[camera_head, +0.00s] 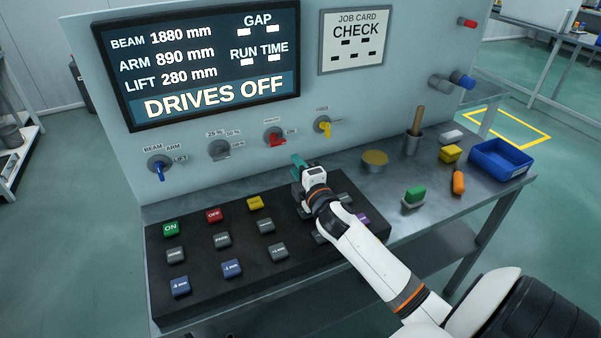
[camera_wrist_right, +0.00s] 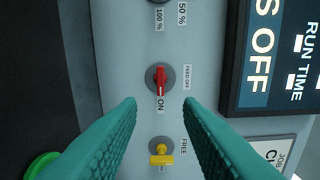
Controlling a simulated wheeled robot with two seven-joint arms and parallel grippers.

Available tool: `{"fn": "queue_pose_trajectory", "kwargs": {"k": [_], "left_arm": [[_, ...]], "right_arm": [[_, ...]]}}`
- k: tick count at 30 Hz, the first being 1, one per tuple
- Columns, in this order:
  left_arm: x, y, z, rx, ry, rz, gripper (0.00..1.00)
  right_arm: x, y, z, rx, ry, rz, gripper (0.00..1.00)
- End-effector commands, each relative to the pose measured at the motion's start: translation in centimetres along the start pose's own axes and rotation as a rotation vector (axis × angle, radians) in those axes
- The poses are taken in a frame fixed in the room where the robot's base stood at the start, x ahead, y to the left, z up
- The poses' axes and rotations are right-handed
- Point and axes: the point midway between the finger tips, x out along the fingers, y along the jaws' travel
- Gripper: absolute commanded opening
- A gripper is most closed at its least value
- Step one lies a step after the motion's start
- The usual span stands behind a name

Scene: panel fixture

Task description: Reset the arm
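My right arm (camera_head: 375,255), white with orange bands, reaches in from the lower right over the black button box. Its gripper (camera_head: 298,162) with teal fingers is above the box's back edge, just below and in front of the red knob (camera_head: 276,138). In the right wrist view the two teal fingers stand apart with nothing between them (camera_wrist_right: 159,103). The red knob (camera_wrist_right: 160,82) shows beyond the gap, apart from the fingertips, and the yellow knob (camera_wrist_right: 161,158) shows between the fingers, behind them. My left gripper is not in view.
The black button box (camera_head: 200,262) bears several coloured and grey buttons; the arm hides some. The screen (camera_head: 200,60) reads DRIVES OFF. Right on the bench are a grey cup (camera_head: 412,146), a blue tray (camera_head: 500,160), a green block (camera_head: 415,194) and an orange piece (camera_head: 458,183).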

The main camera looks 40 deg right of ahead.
Motion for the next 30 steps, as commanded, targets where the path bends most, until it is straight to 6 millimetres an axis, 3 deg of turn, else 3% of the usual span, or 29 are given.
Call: {"fn": "queue_pose_trajectory", "kwargs": {"k": [6,22,26,30], "left_arm": [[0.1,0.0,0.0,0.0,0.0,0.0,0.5],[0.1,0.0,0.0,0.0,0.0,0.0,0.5],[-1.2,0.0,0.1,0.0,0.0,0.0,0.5],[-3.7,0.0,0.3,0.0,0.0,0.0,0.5]], "right_arm": [[-1.6,0.0,0.0,0.001,0.001,0.0,0.33],[-1.6,-0.1,0.0,0.002,0.0,0.0,0.33],[-1.6,-1.3,0.0,0.002,0.0,0.0,0.33],[-1.6,-3.9,0.1,0.001,0.0,0.0,0.33]]}}
